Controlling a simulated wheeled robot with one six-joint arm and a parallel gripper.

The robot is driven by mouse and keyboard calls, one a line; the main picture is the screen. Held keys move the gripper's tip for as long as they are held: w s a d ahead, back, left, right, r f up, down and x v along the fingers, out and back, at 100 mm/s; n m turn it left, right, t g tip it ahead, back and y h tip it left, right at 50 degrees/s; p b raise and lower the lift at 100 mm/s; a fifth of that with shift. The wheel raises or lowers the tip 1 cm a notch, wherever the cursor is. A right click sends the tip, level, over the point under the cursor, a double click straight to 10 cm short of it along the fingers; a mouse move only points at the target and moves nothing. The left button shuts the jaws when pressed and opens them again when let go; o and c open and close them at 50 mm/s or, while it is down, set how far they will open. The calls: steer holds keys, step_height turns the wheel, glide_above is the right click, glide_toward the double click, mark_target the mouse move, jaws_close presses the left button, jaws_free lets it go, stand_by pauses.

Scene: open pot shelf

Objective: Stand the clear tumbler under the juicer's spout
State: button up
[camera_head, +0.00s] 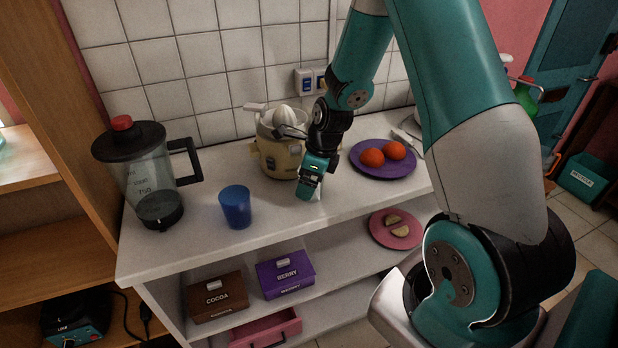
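The cream juicer (280,158) with a white ribbed cone on top stands on the white counter against the tiled wall. My gripper (309,190) points down just in front of and to the right of the juicer, close to the counter top. The fingers are small and dark here, so I cannot tell whether they are open or shut or hold anything. My arm covers the juicer's right side. I cannot make out the spout clearly. No clear tumbler can be made out on the counter; an opaque blue cup (236,207) stands left of my gripper.
A clear jug with black lid and red knob (147,175) stands at the counter's left. A purple plate (383,160) with two orange fruits lies right. The shelf below holds cocoa (216,298) and berry (285,275) boxes and a pink plate (395,229). The counter's front middle is clear.

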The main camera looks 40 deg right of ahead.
steer(key=v, duration=1.7)
steer(key=shift+r, duration=0.2)
steer(key=s+a+r+n+g+y, duration=0.1)
steer(key=s+a+r+n, duration=0.15)
steer(key=a+n, duration=0.6)
steer(key=s+a+r+n, duration=0.1)
steer(key=s+a+n, duration=0.3)
steer(key=a+n, duration=0.45)
steer(key=s+a+n, duration=0.4)
steer(key=s+n, duration=0.2)
steer(key=n, duration=0.3)
steer(key=s+a+r+n+g+y, duration=0.1)
steer(key=s+a+n, duration=0.3)
steer(key=n, duration=0.5)
steer(key=shift+s, duration=1.25)
